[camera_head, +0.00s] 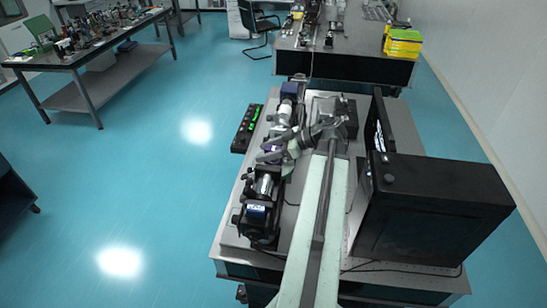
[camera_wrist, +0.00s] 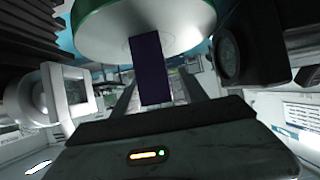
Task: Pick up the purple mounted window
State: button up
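The purple mounted window shows in the wrist view as a dark purple upright slab (camera_wrist: 150,68), below a pale disc with a green rim. In the head view a small purple patch (camera_head: 275,150) shows between the fingers of my gripper (camera_head: 270,149); most of it is hidden by the gripper and the mounts around it. In the wrist view my gripper (camera_wrist: 152,92) has its two grey fingers apart, one on each side of the slab. The fingers look open, and I cannot see them pressing on it.
Black optical devices (camera_head: 259,215) stand close in front of the gripper, and a purple-topped device (camera_head: 290,89) stands behind. A large black box (camera_head: 430,210) fills the right of the table. A black panel with green lights (camera_head: 247,128) lies at the left edge.

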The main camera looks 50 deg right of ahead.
grip_shut()
jog(key=shift+r, duration=0.1)
